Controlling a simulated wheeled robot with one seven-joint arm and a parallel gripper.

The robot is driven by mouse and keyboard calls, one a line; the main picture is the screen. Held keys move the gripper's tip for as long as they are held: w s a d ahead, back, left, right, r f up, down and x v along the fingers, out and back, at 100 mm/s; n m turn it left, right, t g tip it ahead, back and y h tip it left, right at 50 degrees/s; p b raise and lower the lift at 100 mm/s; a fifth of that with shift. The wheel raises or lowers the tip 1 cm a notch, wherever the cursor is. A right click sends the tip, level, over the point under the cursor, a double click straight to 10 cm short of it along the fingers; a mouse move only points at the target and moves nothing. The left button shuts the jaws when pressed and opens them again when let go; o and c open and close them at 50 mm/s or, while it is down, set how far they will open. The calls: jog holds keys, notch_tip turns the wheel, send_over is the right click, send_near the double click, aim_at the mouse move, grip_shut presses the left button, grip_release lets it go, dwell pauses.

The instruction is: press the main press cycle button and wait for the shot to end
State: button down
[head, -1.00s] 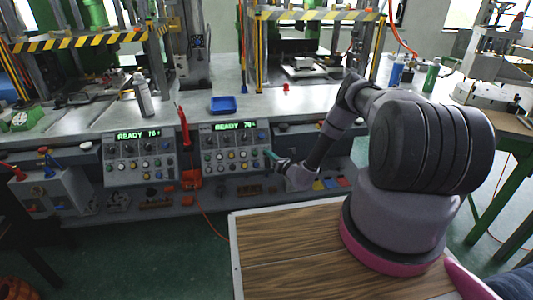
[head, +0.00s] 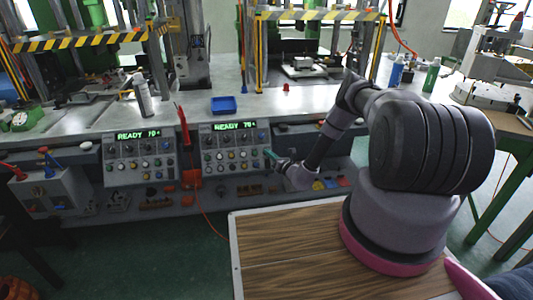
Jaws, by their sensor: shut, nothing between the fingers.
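Two grey control panels are on the bench front. The right panel (head: 223,148) has a lit green display (head: 235,126) that reads READY and a number near 70, above rows of coloured knobs and buttons. The left panel (head: 140,160) has a similar display reading READY 70. My gripper (head: 270,155) is shut and empty at the right edge of the right panel, by its lower button rows. Its tip covers part of the panel there. I cannot tell which button is the main press cycle button, or whether the tip touches one.
A press with yellow-black striped guards (head: 318,15) stands above the right panel. A red-handled tool (head: 184,128) hangs between the panels.

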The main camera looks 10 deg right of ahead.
jog(key=shift+w+f, duration=0.2)
jog(key=shift+f, duration=0.05)
